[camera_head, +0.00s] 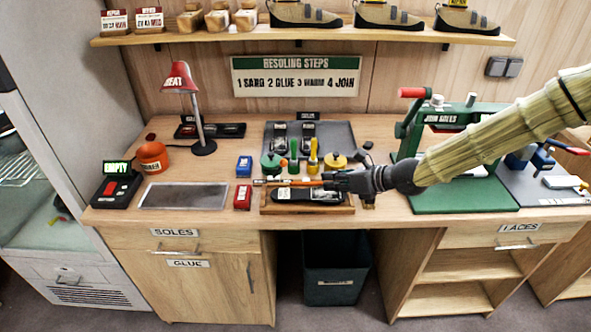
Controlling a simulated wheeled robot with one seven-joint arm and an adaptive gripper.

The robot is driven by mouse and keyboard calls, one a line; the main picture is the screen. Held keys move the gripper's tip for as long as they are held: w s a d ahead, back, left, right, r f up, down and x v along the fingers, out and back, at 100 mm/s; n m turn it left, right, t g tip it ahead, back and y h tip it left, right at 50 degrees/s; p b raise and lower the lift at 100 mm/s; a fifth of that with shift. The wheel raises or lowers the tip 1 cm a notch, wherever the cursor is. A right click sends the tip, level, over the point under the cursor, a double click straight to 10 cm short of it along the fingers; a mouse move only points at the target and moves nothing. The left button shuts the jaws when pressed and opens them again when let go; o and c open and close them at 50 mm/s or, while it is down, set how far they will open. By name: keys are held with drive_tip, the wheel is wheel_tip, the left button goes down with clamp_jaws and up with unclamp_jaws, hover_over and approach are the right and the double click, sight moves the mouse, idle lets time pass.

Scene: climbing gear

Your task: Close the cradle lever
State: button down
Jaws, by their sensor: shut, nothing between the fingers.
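A wooden cradle (348,210) sits at the front middle of the bench, with a dark shoe or sole piece (295,195) lying in it. A thin orange-red bar (282,182) runs along the cradle's back side; it may be the lever, but its pivot and exact angle are too small to tell. My gripper (328,182) comes in from the right, low over the right part of the cradle. Its fingers point left, are shut and hold nothing. They are close to the bar's right end; I cannot tell if they touch. My gripper hides the cradle's back right corner.
Behind the cradle stand a green pot (271,161), a yellow pot (336,160) and small tools on a grey mat (342,130). Blue (244,166) and red (242,197) boxes stand left. A green press (408,140) with a red handle stands right. A lamp (182,80) stands back left.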

sight(279, 169)
drive_tip(key=shift+w+r, duration=0.1)
drive_tip(key=shift+w, duration=0.1)
drive_tip(key=shift+w+a+f+p, duration=0.2)
drive_tip(key=shift+a+p, duration=0.1)
drive_tip(key=shift+a, duration=0.2)
drive_tip(key=p+x, duration=0.2)
drive_tip(key=x, duration=0.6)
drive_tip(key=shift+w+a+f+p, duration=0.1)
drive_tip(key=shift+a+p, duration=0.25)
drive_tip(key=shift+p, duration=0.05)
drive_tip(key=shift+w+a+r+p, duration=0.35)
drive_tip(key=shift+w+a+p, duration=0.3)
drive_tip(key=shift+w, duration=0.2)
drive_tip(key=shift+w+a+r+p, duration=0.1)
drive_tip(key=shift+w+a+p, duration=0.2)
drive_tip(key=shift+w+a, duration=0.25)
drive_tip(key=shift+w+a+r+b, duration=0.1)
drive_tip(key=shift+a+b, duration=0.05)
drive_tip(key=shift+b, duration=0.15)
drive_tip(key=shift+r+h, duration=0.15)
drive_tip(key=shift+h, duration=0.15)
